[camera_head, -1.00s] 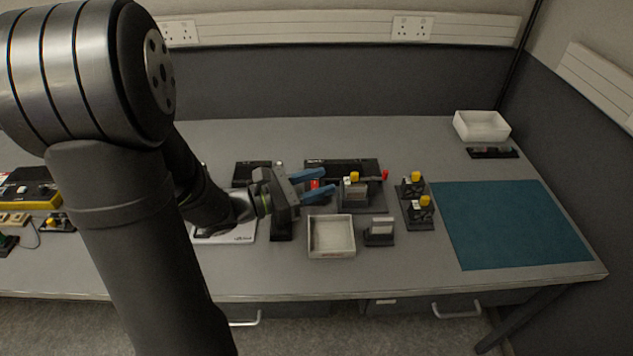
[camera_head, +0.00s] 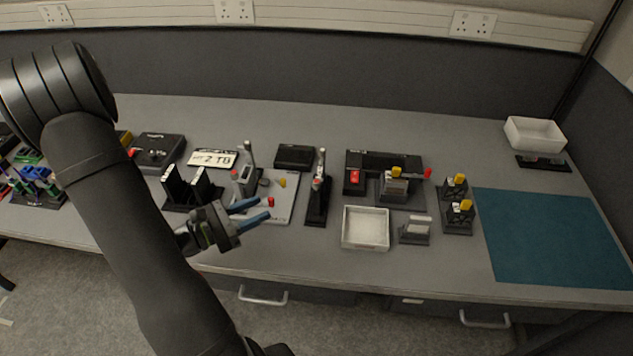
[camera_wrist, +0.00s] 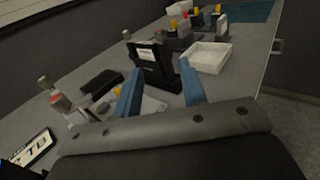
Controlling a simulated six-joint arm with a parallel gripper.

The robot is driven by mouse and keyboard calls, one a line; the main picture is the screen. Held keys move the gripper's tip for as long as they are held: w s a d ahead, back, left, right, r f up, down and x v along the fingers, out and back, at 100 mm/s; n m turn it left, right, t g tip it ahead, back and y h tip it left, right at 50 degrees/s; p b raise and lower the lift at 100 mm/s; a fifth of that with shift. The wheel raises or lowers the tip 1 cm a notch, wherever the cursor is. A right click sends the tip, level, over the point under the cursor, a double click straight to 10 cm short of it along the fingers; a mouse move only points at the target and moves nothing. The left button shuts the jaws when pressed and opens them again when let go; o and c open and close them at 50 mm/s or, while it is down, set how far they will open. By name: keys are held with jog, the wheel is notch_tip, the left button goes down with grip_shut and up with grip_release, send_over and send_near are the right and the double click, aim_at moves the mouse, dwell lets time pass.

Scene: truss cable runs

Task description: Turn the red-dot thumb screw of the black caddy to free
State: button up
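One candidate is the narrow black stand (camera_head: 318,205) with a grey and red top; a black upright piece with white labels (camera_wrist: 155,62) shows ahead of my fingers in the wrist view. Another is the black base (camera_head: 408,160) at the back, with a red block (camera_head: 354,176), a yellow knob (camera_head: 396,172) and a red knob (camera_head: 427,173). My gripper (camera_head: 262,208) is open and empty, its blue fingers apart, near the white plate's front left, left of the narrow stand.
The white plate (camera_head: 285,208) carries small red and yellow parts. A white tray (camera_head: 366,229) stands right of the narrow stand. Two yellow-knobbed fixtures (camera_head: 459,213) stand beside the clear teal mat (camera_head: 550,237). Black slotted holders (camera_head: 178,190) and a number plate (camera_head: 213,158) are to the left.

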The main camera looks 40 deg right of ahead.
aim_at(316, 181)
jog(key=d, duration=0.5)
jog(key=s+d, duration=0.1)
jog(key=d, duration=1.1)
jog(key=shift+s, duration=0.3)
grip_shut()
